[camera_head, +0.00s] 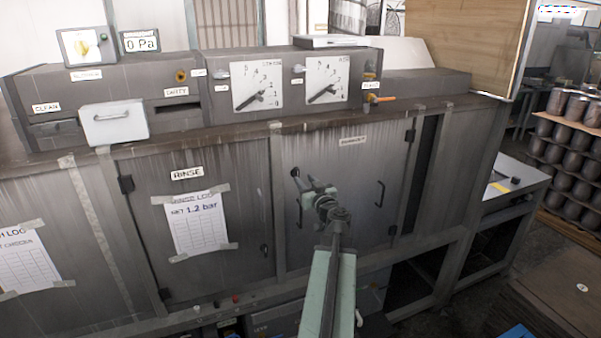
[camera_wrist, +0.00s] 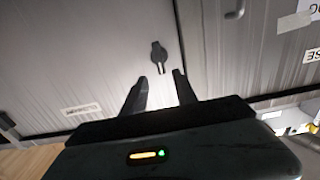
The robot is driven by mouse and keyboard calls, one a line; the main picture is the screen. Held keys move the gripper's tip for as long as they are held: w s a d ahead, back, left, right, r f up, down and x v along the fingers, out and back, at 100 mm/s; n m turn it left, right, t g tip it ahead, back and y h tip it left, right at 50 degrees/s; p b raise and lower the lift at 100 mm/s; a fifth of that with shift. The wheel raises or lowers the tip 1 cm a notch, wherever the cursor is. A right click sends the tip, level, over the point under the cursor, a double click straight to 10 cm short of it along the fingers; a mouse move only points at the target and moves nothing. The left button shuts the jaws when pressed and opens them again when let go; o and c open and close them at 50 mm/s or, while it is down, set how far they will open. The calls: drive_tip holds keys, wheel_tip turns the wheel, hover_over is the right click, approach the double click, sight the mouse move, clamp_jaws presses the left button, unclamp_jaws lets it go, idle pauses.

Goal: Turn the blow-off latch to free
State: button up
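The blow-off latch (camera_wrist: 158,54) is a small dark turn piece with a round head and a narrow stem, on the grey door near its edge. It shows in the wrist view just beyond my fingertips. My gripper (camera_wrist: 161,75) is open and empty, its two black fingers apart and pointing at the latch, with a gap before it. In the head view my arm reaches up to the left part of the blow-off door (camera_head: 345,170), which looks closed. There my gripper and wrist crowd the latch area, so its angle is hard to read.
A vertical black handle (camera_head: 380,194) is on the blow-off door's right side. The rinse door (camera_head: 225,170) with a taped log sheet (camera_head: 200,222) is to the left. Gauges (camera_head: 257,86) and an orange-handled valve (camera_head: 381,99) sit above. Shelves of dark cylinders stand at far right.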

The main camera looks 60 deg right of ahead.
sight(298, 172)
drive_tip(key=x, duration=0.6)
drive_tip(key=shift+w+d, duration=0.1)
